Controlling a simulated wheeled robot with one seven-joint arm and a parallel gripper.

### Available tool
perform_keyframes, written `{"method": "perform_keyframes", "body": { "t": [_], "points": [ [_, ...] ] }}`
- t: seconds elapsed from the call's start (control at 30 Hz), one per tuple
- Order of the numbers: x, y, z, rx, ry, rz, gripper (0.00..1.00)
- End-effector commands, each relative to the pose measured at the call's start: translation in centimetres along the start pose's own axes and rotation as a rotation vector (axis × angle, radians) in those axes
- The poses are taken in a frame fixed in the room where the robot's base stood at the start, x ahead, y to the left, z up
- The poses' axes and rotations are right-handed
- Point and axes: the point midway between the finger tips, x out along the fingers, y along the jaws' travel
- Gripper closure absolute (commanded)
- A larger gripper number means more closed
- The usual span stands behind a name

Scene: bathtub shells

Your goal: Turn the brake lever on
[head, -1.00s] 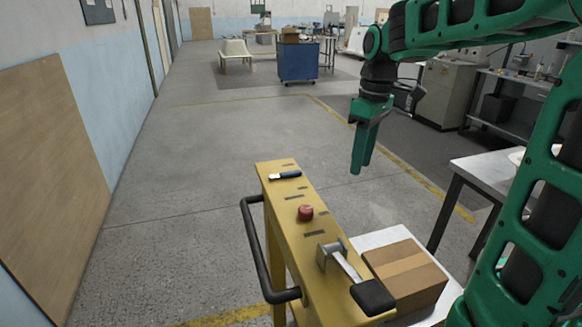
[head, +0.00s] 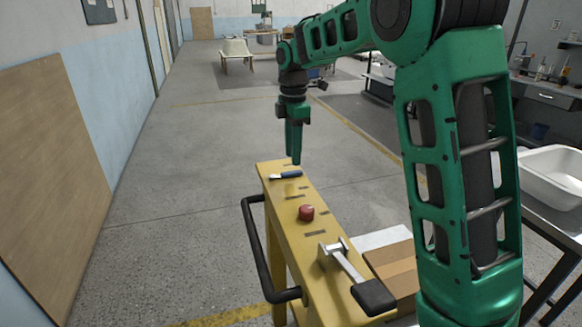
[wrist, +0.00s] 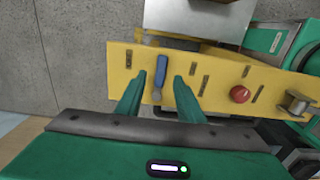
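A yellow console (head: 283,208) stands in front of me and also fills the middle of the wrist view (wrist: 205,72). A small lever with a blue handle (head: 291,174) lies flat on its far end. It shows in the wrist view (wrist: 161,69), between the fingers in the picture. A larger metal lever with a black pad (head: 373,296) sits at the near end. No label tells which is the brake lever. My gripper (head: 294,160) is above the far end, pointing down. Its two green fingers (wrist: 157,84) are apart and empty. I see no contact with the blue-handled lever.
A red button (head: 306,213) sits between the two levers. A black bar handle (head: 262,262) runs along the console's left side. A cardboard box (head: 393,264) is at its right. A white basin (head: 552,175) is at the far right. The floor left of the console is clear.

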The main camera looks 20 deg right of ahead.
Motion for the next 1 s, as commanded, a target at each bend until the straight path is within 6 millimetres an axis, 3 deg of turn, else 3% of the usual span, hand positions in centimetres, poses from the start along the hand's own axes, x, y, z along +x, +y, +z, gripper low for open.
{"method": "perform_keyframes", "body": {
  "t": [0.1,0.3,0.7,0.87,1.0],
  "points": [
    [2.1,-0.1,0.0,0.001,-0.001,-0.004,0.66],
    [4.2,-0.1,0.1,0.002,0.0,-0.001,0.66],
    [4.8,0.0,0.1,0.002,0.0,0.001,0.66],
    [4.8,0.0,0.1,0.003,0.0,0.001,1.0],
    [4.8,0.0,0.1,0.003,0.0,0.002,1.0]
  ]
}}
